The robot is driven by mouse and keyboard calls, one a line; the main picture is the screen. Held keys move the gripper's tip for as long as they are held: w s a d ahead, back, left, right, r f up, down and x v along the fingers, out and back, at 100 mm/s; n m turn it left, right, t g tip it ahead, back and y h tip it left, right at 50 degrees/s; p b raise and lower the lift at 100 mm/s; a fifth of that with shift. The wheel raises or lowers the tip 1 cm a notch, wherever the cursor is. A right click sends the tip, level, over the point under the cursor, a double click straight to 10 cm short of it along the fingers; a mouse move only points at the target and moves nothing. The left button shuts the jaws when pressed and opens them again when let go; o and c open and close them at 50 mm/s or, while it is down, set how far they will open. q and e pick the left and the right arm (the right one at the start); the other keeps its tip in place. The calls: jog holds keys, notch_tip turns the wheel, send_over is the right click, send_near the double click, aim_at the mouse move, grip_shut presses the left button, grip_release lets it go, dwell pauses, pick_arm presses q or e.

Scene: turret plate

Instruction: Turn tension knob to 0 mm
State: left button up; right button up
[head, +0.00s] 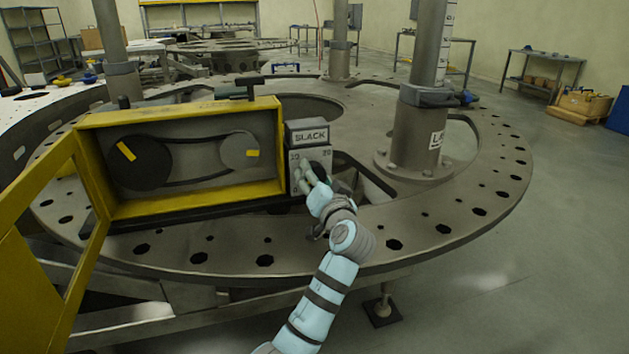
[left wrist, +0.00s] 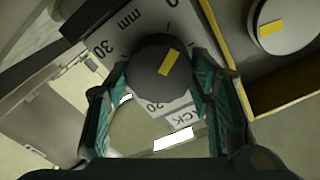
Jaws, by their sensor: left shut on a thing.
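The tension knob (left wrist: 150,72) is round and dark with a yellow mark. In the head view the knob (head: 321,168) sits on the grey dial panel (head: 296,170) under the SLACK label (head: 308,136), partly hidden by my gripper. My left gripper (head: 309,177) is shut on the knob, with a finger on each side in the left wrist view (left wrist: 162,84). There the yellow mark points up and right, toward the side of the 0. The 30, mm and 20 markings also show; the exact reading cannot be told. My right gripper is not in view.
The yellow-framed box (head: 190,108) beside the panel holds a large pulley (head: 140,172), a smaller pulley (head: 238,142) and a belt (head: 190,182). Its yellow door (head: 40,275) stands open at the left. A column (head: 415,140) rises from the turret plate (head: 455,215) at the right.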

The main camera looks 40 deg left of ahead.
pick_arm(q)
jog(key=shift+r, duration=0.1)
dwell(0.3)
jog(key=o, duration=1.2)
jog(key=shift+w, duration=0.1)
jog(key=shift+c, duration=0.2)
jog(key=v, duration=0.7)
jog(key=shift+d, duration=0.3)
jog(key=shift+a, duration=0.1)
